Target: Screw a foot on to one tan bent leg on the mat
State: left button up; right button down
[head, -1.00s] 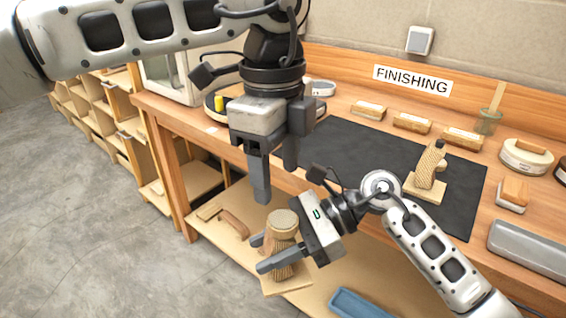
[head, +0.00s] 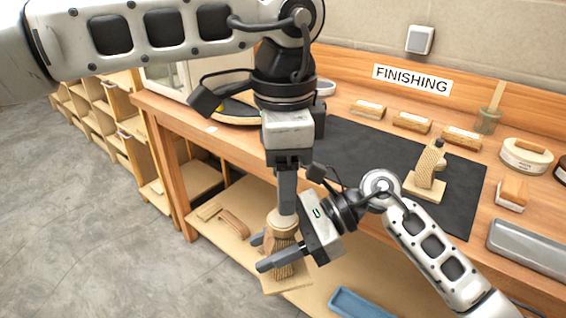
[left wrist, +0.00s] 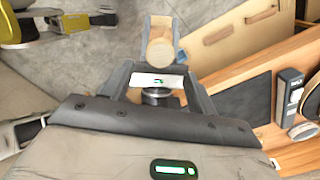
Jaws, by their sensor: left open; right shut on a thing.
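My right gripper (head: 262,252) is shut on a tan, ribbed bent leg (head: 283,262), held in front of the bench with its flat plate at the bottom. A pale round foot (head: 281,224) sits at the leg's upper end; how far it is screwed on cannot be told. My left gripper (head: 287,208) points down at the foot, fingers open. In the left wrist view the round foot (left wrist: 160,50) shows between and beyond the fingers.
Wooden blocks (head: 412,122), a round tin (head: 526,154), a brush jar (head: 488,121) and a grey tray (head: 528,250) line the bench. A lower shelf (head: 230,255) holds wooden pieces and a blue tray (head: 357,303). The mat's left part is clear.

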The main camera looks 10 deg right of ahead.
aim_at(282, 219)
pick_arm(q)
jog(key=shift+f, duration=3.15)
jog(key=c, duration=1)
jog(key=m, duration=0.3)
jog(key=o, duration=1.1)
